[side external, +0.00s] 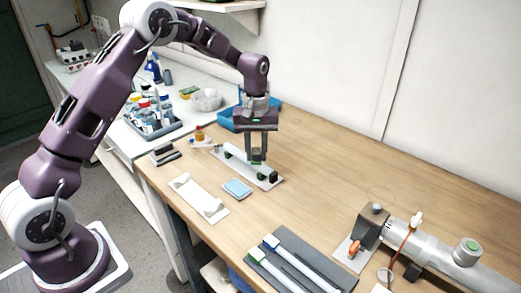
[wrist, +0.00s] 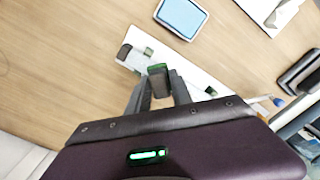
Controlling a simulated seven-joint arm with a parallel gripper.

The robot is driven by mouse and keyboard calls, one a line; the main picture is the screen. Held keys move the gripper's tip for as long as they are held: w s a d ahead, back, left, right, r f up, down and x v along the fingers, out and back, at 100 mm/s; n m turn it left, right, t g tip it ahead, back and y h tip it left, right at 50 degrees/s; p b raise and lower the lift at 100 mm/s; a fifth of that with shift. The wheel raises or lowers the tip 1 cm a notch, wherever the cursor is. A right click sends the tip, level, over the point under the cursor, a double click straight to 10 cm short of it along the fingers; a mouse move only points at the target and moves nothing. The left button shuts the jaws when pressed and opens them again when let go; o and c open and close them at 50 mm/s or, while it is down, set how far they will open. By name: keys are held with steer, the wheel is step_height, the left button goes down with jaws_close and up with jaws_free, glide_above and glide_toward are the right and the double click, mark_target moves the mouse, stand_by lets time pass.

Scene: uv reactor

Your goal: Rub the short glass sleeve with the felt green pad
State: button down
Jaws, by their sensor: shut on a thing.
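My gripper (side external: 257,158) points straight down over the white stand (side external: 270,182) in the middle of the table. It is shut on a small dark block with a green face, which looks like the felt green pad (wrist: 158,70). The short glass sleeve (wrist: 141,58) seems to lie along the white stand between dark and green supports; it is clear and hard to make out. The pad is at or just above the sleeve; I cannot tell whether they touch. My fingers and the pad hide part of the stand and sleeve.
A light blue pad (side external: 237,188) lies in front of the stand, beside an empty white cradle (side external: 199,198). Dark pads (side external: 165,155) lie at the left edge. Two white tubes lie on a grey mat (side external: 318,268) in front. A metal reactor (side external: 430,258) stands at right.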

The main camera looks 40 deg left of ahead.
mark_target(236, 148)
steer(key=shift+a, duration=4.25)
steer(key=shift+d, duration=5.3)
step_height(236, 148, up, 8)
steer(key=shift+r, duration=0.15)
